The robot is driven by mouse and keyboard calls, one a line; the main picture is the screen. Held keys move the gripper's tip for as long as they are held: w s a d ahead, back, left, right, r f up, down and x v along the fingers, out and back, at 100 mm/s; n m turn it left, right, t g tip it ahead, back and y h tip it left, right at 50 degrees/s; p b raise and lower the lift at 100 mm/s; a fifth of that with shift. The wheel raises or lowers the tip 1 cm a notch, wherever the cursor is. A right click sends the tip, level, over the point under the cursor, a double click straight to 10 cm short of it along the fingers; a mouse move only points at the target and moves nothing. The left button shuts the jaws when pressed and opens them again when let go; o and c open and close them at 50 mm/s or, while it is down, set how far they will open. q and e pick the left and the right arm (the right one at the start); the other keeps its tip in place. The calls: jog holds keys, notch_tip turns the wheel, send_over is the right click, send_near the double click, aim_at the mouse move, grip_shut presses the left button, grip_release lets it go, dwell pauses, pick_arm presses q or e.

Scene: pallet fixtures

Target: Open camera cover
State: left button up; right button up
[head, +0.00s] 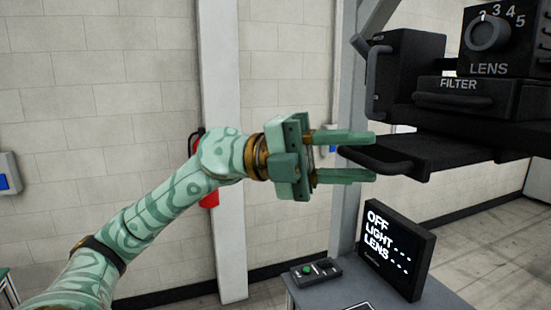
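The black camera unit hangs at the upper right. On its left part is a dark box-like cover (415,62) with an upright handle (373,78) on its left side; it looks closed, but I cannot tell for sure. Below it a flat black tray (450,150) carries a dark bar handle (385,161). My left gripper (371,156) is open, its two green fingers apart, one above and one below the left part of this bar handle in the picture. I cannot tell whether they touch it. My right gripper is not in view.
A lens dial (487,33) and a filter drawer (460,97) are on the camera unit. Below stand a screen (395,248) reading OFF, LIGHT and LENS, and a small button box (315,271) on a grey table. A metal post (347,215) stands behind my gripper.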

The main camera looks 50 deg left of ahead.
pick_arm(q)
jog(key=b+v, duration=0.9)
jog(key=v, duration=0.7)
jog(key=shift+d+f, duration=0.1)
